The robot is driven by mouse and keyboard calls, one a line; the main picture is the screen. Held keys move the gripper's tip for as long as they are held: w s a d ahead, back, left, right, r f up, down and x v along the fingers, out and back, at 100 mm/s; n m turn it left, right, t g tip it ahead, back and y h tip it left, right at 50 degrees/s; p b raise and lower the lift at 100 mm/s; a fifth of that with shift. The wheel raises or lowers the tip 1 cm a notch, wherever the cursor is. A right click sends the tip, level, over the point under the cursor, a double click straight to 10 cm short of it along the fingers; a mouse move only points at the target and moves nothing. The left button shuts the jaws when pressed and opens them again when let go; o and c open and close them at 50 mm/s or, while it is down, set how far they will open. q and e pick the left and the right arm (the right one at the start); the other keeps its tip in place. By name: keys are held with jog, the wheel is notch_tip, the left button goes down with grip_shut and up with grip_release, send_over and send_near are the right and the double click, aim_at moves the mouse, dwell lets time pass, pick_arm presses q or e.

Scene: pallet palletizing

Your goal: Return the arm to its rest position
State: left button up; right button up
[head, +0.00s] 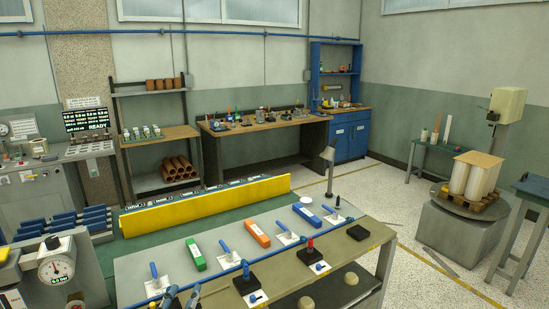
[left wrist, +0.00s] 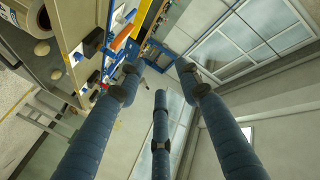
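My left gripper (head: 181,298) shows only as blue-grey fingertips at the bottom edge of the head view, in front of the grey bench top (head: 150,262). In the left wrist view its long blue fingers (left wrist: 157,76) stand spread apart with nothing between them, so it is open and empty. The rest of the left arm is out of the head view. My right gripper is not in view. A pallet (head: 471,200) carrying pale upright rolls (head: 469,180) under a flat board stands on a round grey platform (head: 462,222) at the right.
A dial gauge (head: 57,268) stands at the left. Speckled floor is open between bench and platform.

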pick_arm(q)
jog(key=s+a+f+n+g+y, duration=0.1)
jog(key=s+a+f+n+g, duration=0.2)
jog(key=s+f+g, duration=0.75)
jog(key=s+d+f+g+h, duration=0.1)
jog(key=s+f, duration=0.5)
jog(key=s, duration=0.3)
jog(key=s+d+f+g, duration=0.1)
jog(key=s+f+g, duration=0.1)
jog(key=s+f, duration=0.55)
notch_tip(320, 180, down, 29)
jog(key=s+g+b, duration=0.1)
jog(key=s+b, duration=0.2)
jog(key=b, duration=0.1)
jog(key=s+a+f+g+b, duration=0.1)
jog(key=s+f+b, duration=0.3)
jog(key=s+f, duration=1.3)
notch_tip(320, 180, down, 3)
jog(key=shift+a+r, duration=0.15)
jog(key=shift+a, duration=0.75)
